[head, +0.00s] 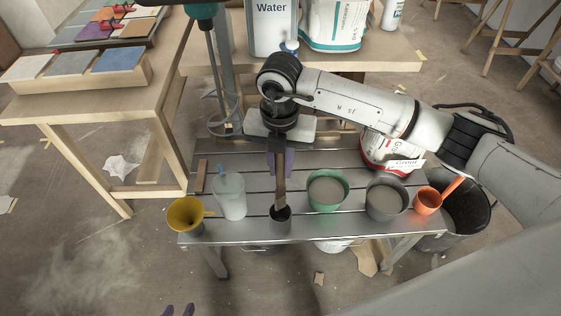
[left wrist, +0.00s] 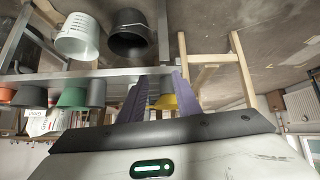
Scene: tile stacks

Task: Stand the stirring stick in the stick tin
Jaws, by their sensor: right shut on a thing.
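The stirring stick (head: 280,188) is a flat brown strip, held upright in the head view. My right gripper (head: 280,163) is shut on its upper part with purple fingers. The stick's lower end overlaps the mouth of the small dark grey tin (head: 280,226), which stands near the front edge of the metal bench. I cannot tell how far the end is inside the tin. My left gripper (head: 180,311) shows only its purple fingertips at the bottom of the head view. In the left wrist view its fingers (left wrist: 160,98) are apart with nothing between them.
A mixer (head: 213,70) stands behind. A black bucket (head: 468,215) is at right.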

